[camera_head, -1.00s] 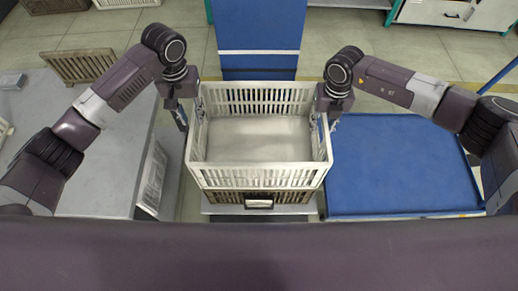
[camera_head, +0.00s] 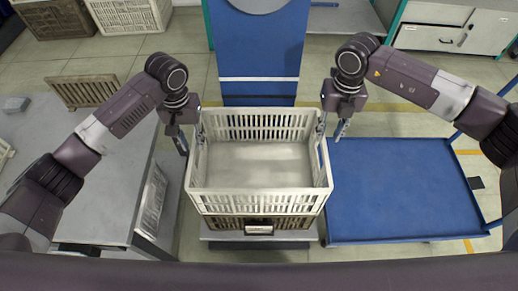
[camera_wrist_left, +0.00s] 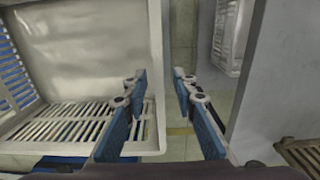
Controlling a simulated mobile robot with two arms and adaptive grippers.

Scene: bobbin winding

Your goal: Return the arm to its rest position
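A white slatted crate (camera_head: 258,202) stands in front of me, its inside empty. My left gripper (camera_head: 187,138) is at the crate's left wall, pointing down.
A grey table (camera_head: 110,190) stands at the left and a blue-topped platform (camera_head: 400,190) at the right. A darker crate (camera_head: 225,223) is under the white one. A blue panel (camera_head: 258,55) stands behind. More crates (camera_head: 125,12) are at the back left.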

